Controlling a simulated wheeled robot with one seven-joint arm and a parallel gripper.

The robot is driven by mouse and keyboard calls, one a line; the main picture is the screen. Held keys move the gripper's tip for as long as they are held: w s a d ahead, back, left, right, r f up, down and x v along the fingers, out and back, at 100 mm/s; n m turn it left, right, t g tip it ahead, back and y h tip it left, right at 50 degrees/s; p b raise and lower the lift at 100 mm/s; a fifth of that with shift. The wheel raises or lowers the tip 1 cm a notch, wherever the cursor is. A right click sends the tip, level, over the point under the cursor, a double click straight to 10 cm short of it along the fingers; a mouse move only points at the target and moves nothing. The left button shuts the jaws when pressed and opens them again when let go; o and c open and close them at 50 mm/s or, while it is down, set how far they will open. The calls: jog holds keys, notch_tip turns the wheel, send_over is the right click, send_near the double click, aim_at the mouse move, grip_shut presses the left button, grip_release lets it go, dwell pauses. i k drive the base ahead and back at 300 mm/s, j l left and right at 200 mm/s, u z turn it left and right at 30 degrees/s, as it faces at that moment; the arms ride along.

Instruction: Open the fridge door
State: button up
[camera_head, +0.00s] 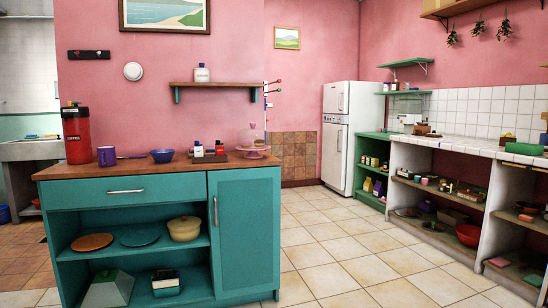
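The white fridge (337,160) stands at the back of the room, right of the middle, against the pink wall. It has a smaller upper door (337,98) and a taller lower door (335,157). Both doors look shut. A small handle (341,102) shows on the upper door and another handle (339,140) near the top of the lower door. My gripper is not in view.
A teal cabinet (245,235) with a wooden top stands close at the front left. A white-tiled counter (470,150) with open shelves runs along the right. A green shelf unit (368,147) stands right beside the fridge. The tiled floor (335,245) between them is clear.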

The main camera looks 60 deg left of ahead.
aim_at(335, 136)
jog(key=u, duration=1.55)
jog(key=i, duration=7.65)
jog(key=i+u, duration=0.1)
jog(key=i, duration=0.8)
jog(key=i+l+u, duration=0.1)
jog(key=i, duration=0.8)
